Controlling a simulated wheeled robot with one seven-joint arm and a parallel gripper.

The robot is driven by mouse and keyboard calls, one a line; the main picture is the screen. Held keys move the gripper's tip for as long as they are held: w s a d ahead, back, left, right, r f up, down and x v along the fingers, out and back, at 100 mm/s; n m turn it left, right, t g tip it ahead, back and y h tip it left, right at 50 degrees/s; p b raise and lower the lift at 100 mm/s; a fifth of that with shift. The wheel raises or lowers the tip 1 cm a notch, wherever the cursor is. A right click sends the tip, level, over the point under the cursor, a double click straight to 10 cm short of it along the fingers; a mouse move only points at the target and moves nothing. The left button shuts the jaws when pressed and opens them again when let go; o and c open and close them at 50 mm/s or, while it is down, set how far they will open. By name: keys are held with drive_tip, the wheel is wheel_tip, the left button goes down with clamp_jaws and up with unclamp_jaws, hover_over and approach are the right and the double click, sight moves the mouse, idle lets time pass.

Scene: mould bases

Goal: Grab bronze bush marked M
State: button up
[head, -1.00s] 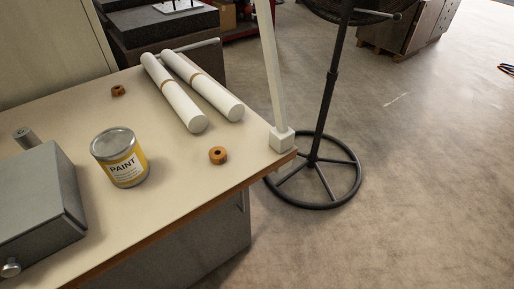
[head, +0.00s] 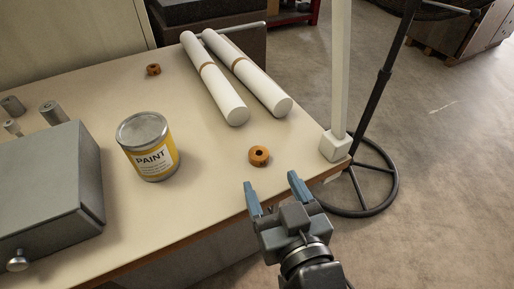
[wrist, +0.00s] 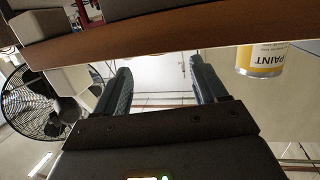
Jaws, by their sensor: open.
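Two bronze bushes lie on the beige table. One bush (head: 259,156) is near the table's front right edge, and the other bush (head: 153,70) is farther back on the left. Both are short rings with a dark hole; no letter is readable on either. My gripper (head: 272,190) is open and empty at the front edge, a little nearer to me than the closer bush. In the wrist view its two fingers (wrist: 160,80) are apart with nothing between them. No bush can be made out in the wrist view.
A paint can (head: 147,146) stands left of the closer bush. Two white rolls (head: 216,83) lie behind it. A white post (head: 335,145) stands at the right corner. A grey box (head: 50,190) and small metal cylinders (head: 52,113) are at left. A fan stand (head: 376,110) is beyond the table.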

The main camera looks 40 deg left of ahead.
sight(260, 156)
drive_tip(key=shift+r+p+x, duration=0.15)
drive_tip(key=shift+p+x, duration=0.15)
drive_tip(key=shift+x, duration=1.6)
drive_tip(key=shift+r+p+x, duration=0.1)
drive_tip(key=shift+p+x, duration=0.2)
drive_tip(key=shift+x, duration=1.65)
drive_tip(key=shift+w, duration=0.1)
drive_tip(key=c, duration=1.3)
